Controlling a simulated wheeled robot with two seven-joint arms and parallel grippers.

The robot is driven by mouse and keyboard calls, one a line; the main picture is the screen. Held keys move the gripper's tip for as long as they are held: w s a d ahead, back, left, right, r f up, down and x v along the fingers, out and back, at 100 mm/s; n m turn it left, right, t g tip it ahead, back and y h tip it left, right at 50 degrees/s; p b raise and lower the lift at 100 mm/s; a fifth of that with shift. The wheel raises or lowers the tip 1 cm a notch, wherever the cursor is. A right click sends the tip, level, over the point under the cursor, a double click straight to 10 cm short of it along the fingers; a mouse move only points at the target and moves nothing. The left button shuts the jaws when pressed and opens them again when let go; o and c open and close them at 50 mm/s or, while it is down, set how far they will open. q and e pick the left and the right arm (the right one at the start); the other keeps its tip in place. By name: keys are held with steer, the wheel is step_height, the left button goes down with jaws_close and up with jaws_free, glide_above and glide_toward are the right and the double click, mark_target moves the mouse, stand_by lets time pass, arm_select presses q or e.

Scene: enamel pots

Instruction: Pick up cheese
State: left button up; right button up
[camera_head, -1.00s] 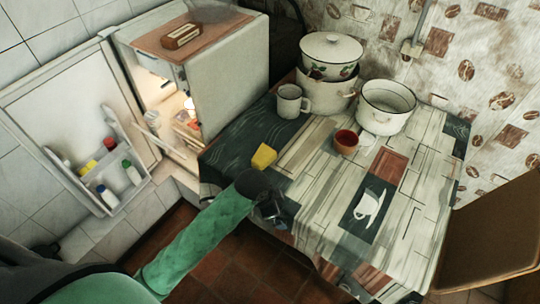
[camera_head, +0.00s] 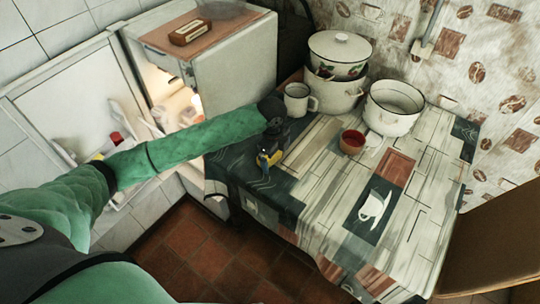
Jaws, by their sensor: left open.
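The yellow cheese (camera_head: 272,158) lies on the table near its left edge, on the dark part of the cloth. My left gripper (camera_head: 266,162) is over the cheese from above, its fingers reaching down around the cheese. The gripper is open and covers part of the cheese. Whether the fingers touch it cannot be told. My right gripper is not in view.
A white mug (camera_head: 297,98) stands just behind my left gripper. Stacked enamel pots (camera_head: 335,92), an open pot (camera_head: 394,107) and a red cup (camera_head: 352,141) stand farther right. The open fridge (camera_head: 236,85) is at the left. The table's front right is clear.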

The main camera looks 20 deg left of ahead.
arm_select(q)
steer(key=shift+m+y, duration=0.4)
steer(key=shift+m, duration=0.2)
steer(key=w+a, duration=0.1)
steer(key=w+a+r, duration=0.1)
steer(key=a, duration=0.1)
steer(key=w+a+r, duration=0.1)
steer(key=shift+w+a+r, duration=0.1)
steer(key=shift+w+a, duration=0.1)
steer(key=shift+w, duration=0.05)
steer(key=shift+f, duration=0.25)
step_height(320, 180, down, 2)
steer(key=shift+p, duration=0.55)
steer(key=shift+d+f, duration=0.1)
steer(key=shift+f, duration=0.1)
steer(key=f+p, duration=0.2)
steer(key=f, duration=0.1)
steer(key=shift+w+d+f, duration=0.15)
steer(key=shift+w, duration=0.05)
steer(key=shift+f, duration=0.75)
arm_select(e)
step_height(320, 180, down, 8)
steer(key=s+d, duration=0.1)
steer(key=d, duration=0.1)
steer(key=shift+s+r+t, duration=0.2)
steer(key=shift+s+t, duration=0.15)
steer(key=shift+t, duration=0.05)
